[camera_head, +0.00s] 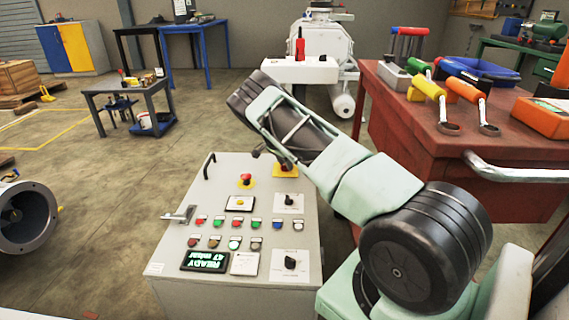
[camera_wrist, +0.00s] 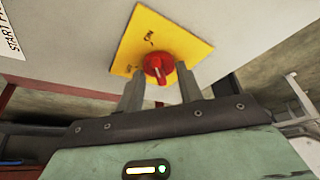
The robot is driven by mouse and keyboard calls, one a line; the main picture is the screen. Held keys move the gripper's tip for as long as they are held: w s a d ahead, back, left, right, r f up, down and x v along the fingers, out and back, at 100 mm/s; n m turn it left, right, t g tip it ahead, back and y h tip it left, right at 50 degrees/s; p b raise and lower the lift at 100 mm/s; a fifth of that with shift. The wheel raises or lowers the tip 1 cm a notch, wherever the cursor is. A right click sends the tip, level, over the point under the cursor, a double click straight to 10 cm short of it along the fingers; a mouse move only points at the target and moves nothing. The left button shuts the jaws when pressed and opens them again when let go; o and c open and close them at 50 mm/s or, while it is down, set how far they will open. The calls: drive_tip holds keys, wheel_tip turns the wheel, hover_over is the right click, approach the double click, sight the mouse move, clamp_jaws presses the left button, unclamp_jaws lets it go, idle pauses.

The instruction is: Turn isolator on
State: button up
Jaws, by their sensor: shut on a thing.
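The isolator is a red rotary knob (camera_wrist: 158,66) on a yellow plate (camera_wrist: 185,45) with ON and OFF lettering. In the head view, the yellow plate (camera_head: 287,173) is at the top right of the grey control panel (camera_head: 225,175), partly hidden by my arm. My gripper (camera_wrist: 160,84) is at the knob in the wrist view, with one grey finger on each side, and is shut on it. A pale mark shows on the knob's face, but its exact setting is hard to tell. In the head view my fingertips are mostly hidden.
The panel carries a red emergency button (camera_head: 246,180), several coloured buttons, two black rotary switches and a READY display (camera_head: 205,261). A metal handle (camera_head: 180,215) sticks out at its left. A red tool cabinet (camera_head: 440,150) stands close on the right of my arm.

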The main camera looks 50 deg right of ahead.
drive_tip(key=o, duration=1)
drive_tip(key=p+v, duration=0.3)
drive_tip(key=v, duration=1.4)
drive_tip(key=shift+r+p, duration=0.2)
drive_tip(key=shift+p, duration=0.2)
